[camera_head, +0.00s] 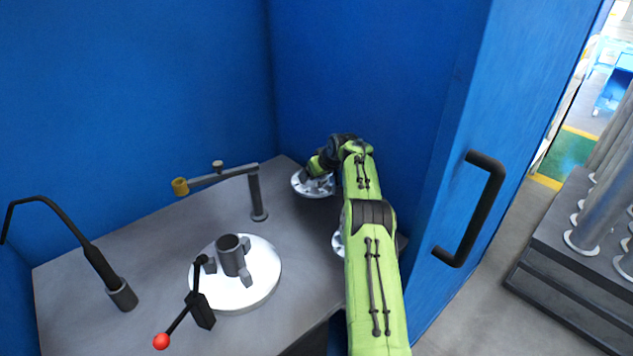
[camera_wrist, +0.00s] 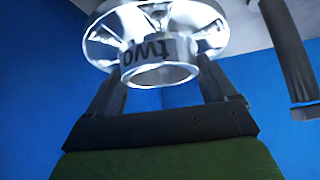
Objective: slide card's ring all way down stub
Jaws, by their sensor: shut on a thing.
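My gripper (camera_wrist: 160,80) is shut on a shiny metal flanged shell (camera_wrist: 165,48), its fingers on either side of the collar. In the head view the same shell (camera_head: 312,187) is at the end of my green arm, near the back corner; my gripper (camera_head: 318,166) is partly hidden there. I make out no card or ring on a card. I cannot tell which thing is the stub; a short grey hollow cylinder (camera_head: 231,255) stands upright on a round white plate (camera_head: 255,292).
A grey post (camera_head: 257,195) carries a swing arm with a yellow end (camera_head: 180,187). A black gooseneck (camera_head: 100,262) and a red-knobbed lever (camera_head: 161,341) stand left. Another metal flange (camera_head: 337,243) is half hidden behind my arm. Blue walls (camera_head: 350,70) enclose the grey table (camera_head: 140,245).

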